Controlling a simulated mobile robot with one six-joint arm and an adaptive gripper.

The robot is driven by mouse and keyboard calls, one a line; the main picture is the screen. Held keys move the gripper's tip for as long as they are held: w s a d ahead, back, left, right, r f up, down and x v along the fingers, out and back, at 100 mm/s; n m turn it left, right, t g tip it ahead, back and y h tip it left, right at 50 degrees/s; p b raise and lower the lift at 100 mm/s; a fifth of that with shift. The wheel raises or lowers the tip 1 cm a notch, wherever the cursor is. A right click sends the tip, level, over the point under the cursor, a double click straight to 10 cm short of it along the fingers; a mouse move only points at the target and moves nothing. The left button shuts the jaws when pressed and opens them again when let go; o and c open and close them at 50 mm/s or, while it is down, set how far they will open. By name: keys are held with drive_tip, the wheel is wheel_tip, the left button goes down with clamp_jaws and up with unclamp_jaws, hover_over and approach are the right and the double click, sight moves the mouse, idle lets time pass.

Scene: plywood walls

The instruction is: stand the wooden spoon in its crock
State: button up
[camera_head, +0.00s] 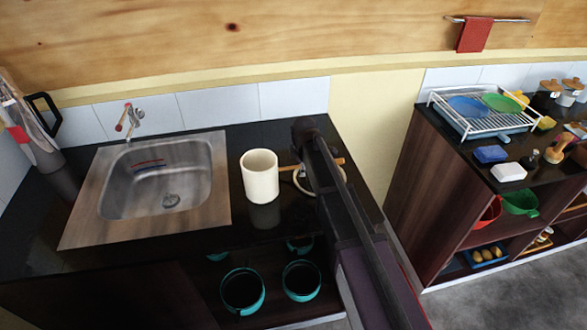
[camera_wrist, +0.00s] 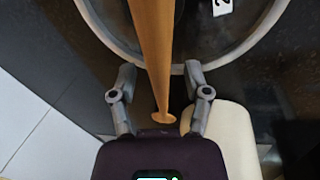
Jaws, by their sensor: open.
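The wooden spoon (camera_wrist: 152,30) lies lengthwise between the fingers of my gripper (camera_wrist: 160,67) in the wrist view. The fingers are open, with a gap on both sides of the spoon. In the head view only short bits of the spoon (camera_head: 340,161) show beside my arm, which hides its middle and my fingers. The cream crock (camera_head: 260,177) stands upright on the dark counter, just left of my arm. Its side also shows in the wrist view (camera_wrist: 228,145), at the lower right. Its inside looks empty from here.
A pale round rim (camera_wrist: 108,48) lies around and under the spoon, with a small white numbered tag (camera_wrist: 222,7) inside it. A steel sink (camera_head: 165,180) is left of the crock. A dish rack (camera_head: 480,112) stands on the separate right counter. Teal pots (camera_head: 243,290) sit below.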

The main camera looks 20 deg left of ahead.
clamp_jaws()
idle(0.3)
drive_tip(key=shift+r, duration=0.2)
drive_tip(key=w+p+v, duration=0.1)
drive_tip(key=p+v, duration=0.7)
drive_tip(key=p, duration=0.1)
drive_tip(key=w+a+p+v, duration=0.1)
drive_tip(key=w+p+v, duration=0.1)
drive_tip(key=p+v, duration=0.7)
drive_tip(key=shift+w+r, duration=0.25)
drive_tip(key=shift+r, duration=0.2)
idle(0.7)
